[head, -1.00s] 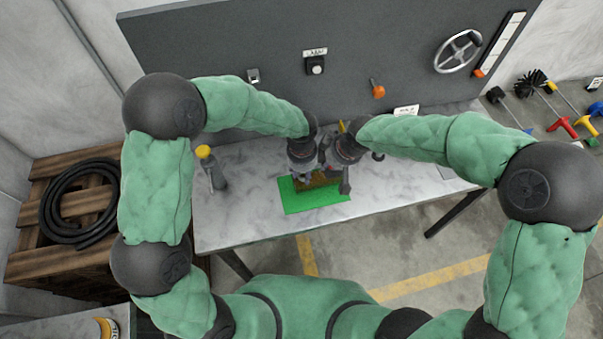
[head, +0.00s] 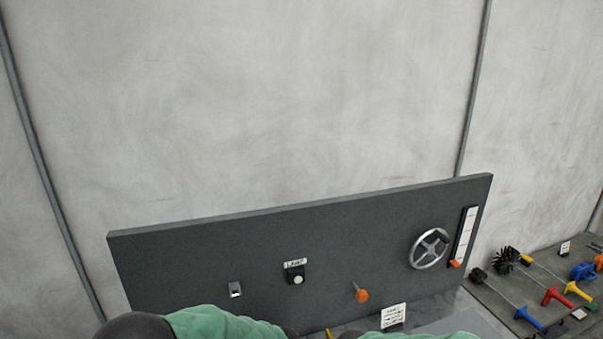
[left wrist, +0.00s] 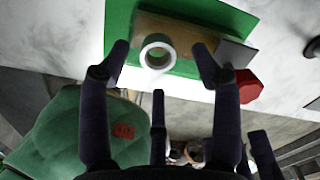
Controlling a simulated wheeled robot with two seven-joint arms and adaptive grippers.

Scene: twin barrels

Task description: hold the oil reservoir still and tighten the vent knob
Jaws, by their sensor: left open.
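In the left wrist view my left gripper (left wrist: 162,58) is open, its dark fingertips on either side of a pale round ring or open-ended cylinder (left wrist: 146,56). The ring stands by a brownish block (left wrist: 185,32) on a green mat (left wrist: 119,18). I cannot tell whether the ring belongs to the oil reservoir. A red faceted knob-like piece (left wrist: 249,86) lies just right of the right fingertip, beside a grey flat piece (left wrist: 236,53). Whether it is the vent knob is unclear. My right gripper cannot be made out. The head view shows neither gripper nor the work area.
A dark upright panel (head: 200,255) stands behind the bench, bearing a handwheel (head: 430,248), an orange-ended lever (head: 361,294) and a lamp switch (head: 295,275). Brushes and coloured tools (head: 552,297) lie at the right. The pale table top (left wrist: 75,35) is clear left of the mat.

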